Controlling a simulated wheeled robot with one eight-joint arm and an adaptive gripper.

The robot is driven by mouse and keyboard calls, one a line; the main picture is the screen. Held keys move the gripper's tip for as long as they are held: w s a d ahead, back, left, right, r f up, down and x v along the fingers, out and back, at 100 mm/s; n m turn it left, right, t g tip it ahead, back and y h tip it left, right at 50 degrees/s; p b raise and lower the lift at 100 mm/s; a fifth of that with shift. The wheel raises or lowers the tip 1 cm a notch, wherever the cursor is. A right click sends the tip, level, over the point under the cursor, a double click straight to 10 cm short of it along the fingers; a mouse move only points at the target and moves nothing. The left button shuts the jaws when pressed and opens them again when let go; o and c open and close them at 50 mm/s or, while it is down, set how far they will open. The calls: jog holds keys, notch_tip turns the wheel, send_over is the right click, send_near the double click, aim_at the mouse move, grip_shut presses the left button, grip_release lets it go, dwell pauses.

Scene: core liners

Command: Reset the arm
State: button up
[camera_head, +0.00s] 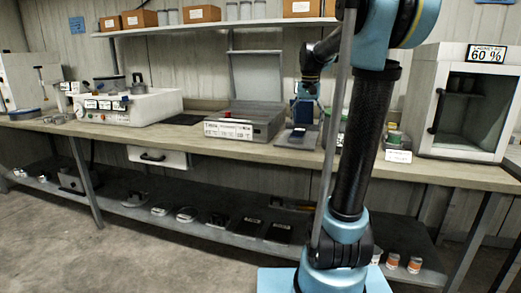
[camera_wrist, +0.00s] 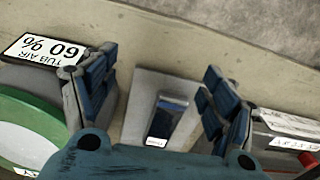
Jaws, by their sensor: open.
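My gripper (camera_wrist: 158,70) is open in the wrist view, its two dark blue fingers spread wide with nothing held between them. Below and between them, a small dark device (camera_wrist: 167,118) with a white label lies on a grey plate (camera_wrist: 148,82) on the bench. In the head view my arm stands at the right of centre, its forearm bent down to the bench. My gripper (camera_head: 306,90) is there above the grey plate (camera_head: 288,141), small and partly merged with dark blue shapes, so the gap below it cannot be told.
A grey box (camera_head: 245,121) stands left of the plate. A white basin unit (camera_head: 130,106) is farther left. A cabinet (camera_head: 468,105) marked 60 % and a green-topped container (camera_head: 393,137) are at right. A shelf (camera_head: 210,27) with boxes hangs above.

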jog(key=s+f+n+t, duration=0.1)
jog(key=s+f, duration=1)
jog(key=s, duration=0.4)
jog(key=s+f+n, duration=0.2)
jog(key=s+f, duration=1)
jog(key=s, duration=0.2)
jog(key=shift+s+t, duration=0.35)
jog(key=shift+t, duration=0.05)
jog(key=shift+d+f, duration=0.1)
jog(key=shift+w+f, duration=0.2)
jog(key=shift+w, duration=0.25)
